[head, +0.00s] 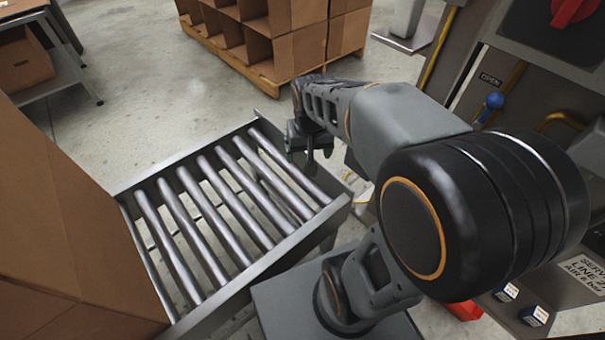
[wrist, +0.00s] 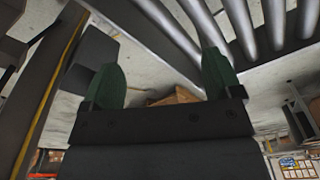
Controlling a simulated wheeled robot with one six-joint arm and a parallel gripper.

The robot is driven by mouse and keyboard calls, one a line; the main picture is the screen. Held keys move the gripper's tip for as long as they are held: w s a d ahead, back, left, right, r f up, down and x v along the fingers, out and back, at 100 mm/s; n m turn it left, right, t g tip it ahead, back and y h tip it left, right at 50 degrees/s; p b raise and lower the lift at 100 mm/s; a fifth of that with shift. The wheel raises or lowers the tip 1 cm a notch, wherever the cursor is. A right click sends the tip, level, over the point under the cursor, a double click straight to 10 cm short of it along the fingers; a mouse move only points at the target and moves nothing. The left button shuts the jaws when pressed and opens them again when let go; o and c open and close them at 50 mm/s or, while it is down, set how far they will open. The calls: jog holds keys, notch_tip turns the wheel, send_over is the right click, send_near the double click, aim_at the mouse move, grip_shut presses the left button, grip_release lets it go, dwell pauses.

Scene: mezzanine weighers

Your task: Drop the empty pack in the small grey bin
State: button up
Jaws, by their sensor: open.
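My gripper (head: 310,155) hangs near the far right end of the roller conveyor in the head view, its fingertips small and partly hidden. In the wrist view, my gripper (wrist: 163,75) has its two green fingers spread wide apart, with nothing between them. I cannot make out an empty pack in either view. I cannot make out a small grey bin either.
The roller conveyor (head: 278,256) has bare rollers below my arm. A large cardboard box (head: 60,235) stands at its left end. Open cartons (head: 300,55) stand on a pallet behind. A panel with a red knob (head: 572,10) is at right. Floor (head: 130,85) is clear at upper left.

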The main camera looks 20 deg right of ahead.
jog(key=s+a+n+t, duration=0.1)
jog(key=s+a+n, duration=0.2)
jog(key=s, duration=0.3)
jog(key=shift+a, duration=0.65)
